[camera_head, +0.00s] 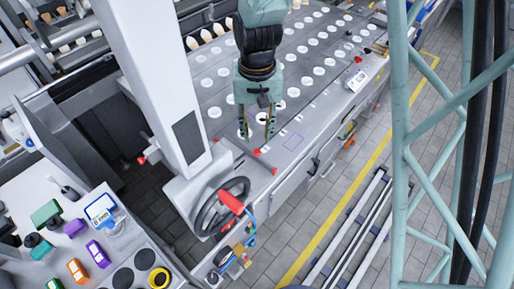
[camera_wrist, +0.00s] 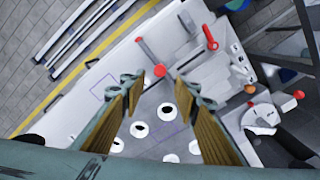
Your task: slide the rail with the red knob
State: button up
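My gripper (camera_head: 256,137) hangs over the grey machine bed with its two fingers apart and nothing between them. In the wrist view the gripper (camera_wrist: 158,82) shows two brown-padded fingers spread open. A small red knob (camera_head: 256,152) is just below and in front of the fingertips; in the wrist view the red knob (camera_wrist: 160,71) appears between the fingertips. I cannot tell whether the fingers reach down to its height. A second red knob (camera_head: 275,171) is at the front edge of the bed, by a grey bar; it also shows in the wrist view (camera_wrist: 139,40).
A black handwheel (camera_head: 221,207) with a red handle (camera_head: 231,201) stands in front of the bed. A white column (camera_head: 160,80) rises left of the gripper. White round pads (camera_head: 292,92) dot the bed.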

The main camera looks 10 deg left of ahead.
aim_at(257, 151)
jog(key=shift+f, duration=4.3)
jog(key=shift+c, duration=0.2)
